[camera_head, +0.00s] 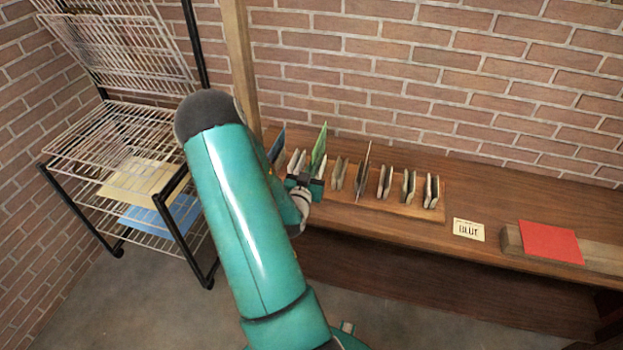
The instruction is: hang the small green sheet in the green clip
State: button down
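The small green sheet (320,143) stands upright and slightly tilted among the row of clips on the bench. My gripper (305,184) is right at its lower edge, with teal finger parts to either side of a dark middle. The gripper covers the foot of the sheet, so I cannot tell whether the fingers grip it or whether a clip holds it. No clip can be made out as green; the clip nearest the sheet is partly hidden by my gripper.
Several pale clips (384,181) stand on a wooden board (400,209). A blue sheet (277,146) and a thin brownish sheet (363,170) stand among them. A "BLUE" card (468,230) and a red sheet (551,242) are right. A wire rack (110,135) stands left beside a wooden post (240,60).

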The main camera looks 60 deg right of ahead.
notch_tip(320, 180, up, 2)
jog(key=shift+r, duration=0.25)
jog(key=s+a, duration=0.1)
jog(key=a, duration=0.6)
dwell(0.7)
jog(key=shift+r, duration=0.1)
dwell(0.5)
